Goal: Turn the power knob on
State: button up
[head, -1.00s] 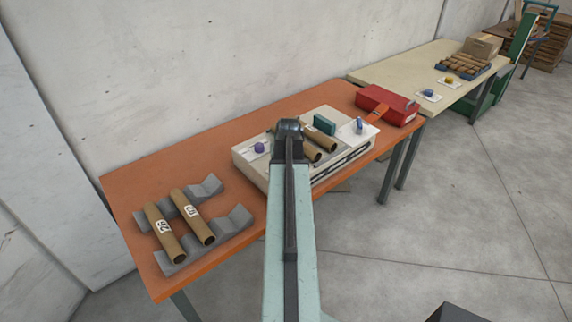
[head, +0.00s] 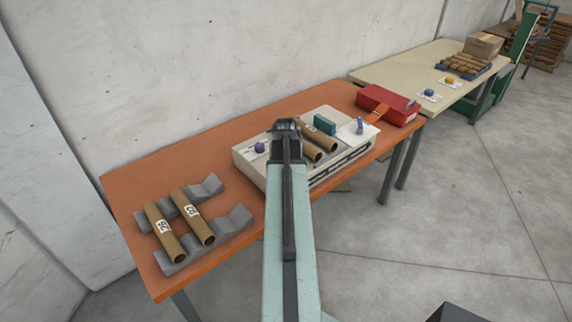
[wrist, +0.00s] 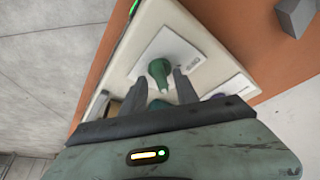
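In the wrist view a green knob (wrist: 160,70) stands on a white plate (wrist: 178,48) on the pale machine top. Small print beside it is unreadable, so I cannot confirm it is the power knob. My gripper (wrist: 159,78) is open, with one dark finger on each side of the knob's near end; contact cannot be told. In the head view the winder's pale box (head: 247,165) sits on the orange table, and my arm hides its middle and the green knob. A purple knob (head: 260,147) and a blue knob (head: 360,124) show on the box top.
Cardboard tubes (head: 165,232) lie on grey cradles (head: 233,222) at the table's left. A red case (head: 388,103) stands at the right. The orange tabletop (head: 150,178) is clear behind the cradles.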

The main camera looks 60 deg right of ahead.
jog(key=p+v, duration=0.7)
jog(key=v, duration=0.1)
jog(key=shift+f, duration=0.15)
dwell(0.3)
